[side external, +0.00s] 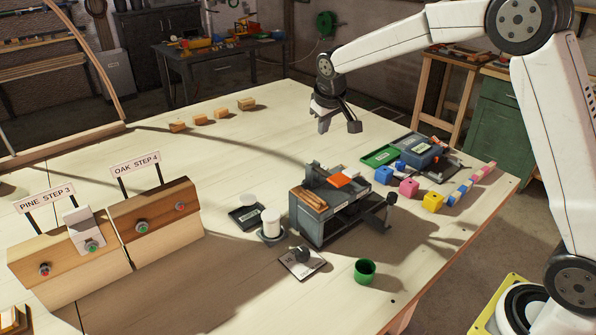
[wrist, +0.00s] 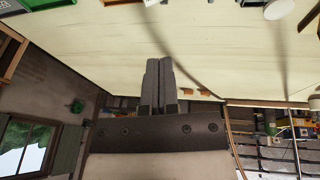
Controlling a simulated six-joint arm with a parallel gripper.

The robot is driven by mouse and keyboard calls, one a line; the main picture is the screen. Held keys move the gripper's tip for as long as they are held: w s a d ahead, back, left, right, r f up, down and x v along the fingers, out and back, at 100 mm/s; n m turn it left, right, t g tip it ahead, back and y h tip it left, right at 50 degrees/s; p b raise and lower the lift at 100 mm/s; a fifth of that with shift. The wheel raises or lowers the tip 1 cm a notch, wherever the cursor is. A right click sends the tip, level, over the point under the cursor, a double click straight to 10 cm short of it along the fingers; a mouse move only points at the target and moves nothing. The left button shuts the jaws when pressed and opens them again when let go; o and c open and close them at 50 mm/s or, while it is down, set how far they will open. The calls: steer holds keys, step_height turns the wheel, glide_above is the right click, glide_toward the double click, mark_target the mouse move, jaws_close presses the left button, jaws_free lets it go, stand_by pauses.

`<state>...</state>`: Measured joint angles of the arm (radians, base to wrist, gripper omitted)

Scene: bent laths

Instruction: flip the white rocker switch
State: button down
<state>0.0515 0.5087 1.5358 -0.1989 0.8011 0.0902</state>
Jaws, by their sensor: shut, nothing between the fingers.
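I cannot clearly pick out a white rocker switch in either view. A small light plate with a dark knob (side external: 302,258) lies on the table in front of the grey toolbox-like unit. A white box with a green button (side external: 84,236) sits on the wooden block at the left. My gripper (side external: 322,122) hangs above the table, behind the grey unit and well apart from these things. In the wrist view its two grey fingers (wrist: 158,85) are together, with nothing between them.
A grey unit (side external: 325,228) with an orange piece on top stands mid-table. Beside it are a white cylinder (side external: 271,222) and a green cup (side external: 365,271). Coloured blocks (side external: 433,201) lie at the right. Signed wooden blocks (side external: 152,218) stand at the left. The table's back middle is mostly clear.

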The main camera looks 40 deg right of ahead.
mark_target(324, 167)
stand_by(0.5)
steer(key=x, duration=0.8)
steer(key=d+x, duration=0.1)
steer(key=x, duration=0.3)
steer(key=shift+s+f, duration=0.25)
steer(key=shift+s, duration=0.05)
steer(key=shift+d+f, duration=0.3)
steer(key=shift+f, duration=0.3)
steer(key=shift+d+f, duration=0.2)
steer(key=shift+f, duration=0.05)
steer(key=shift+d+f, duration=0.35)
steer(key=shift+d, duration=0.05)
steer(key=shift+a, duration=0.2)
steer(key=shift+a+r, duration=0.2)
steer(key=shift+a, duration=0.4)
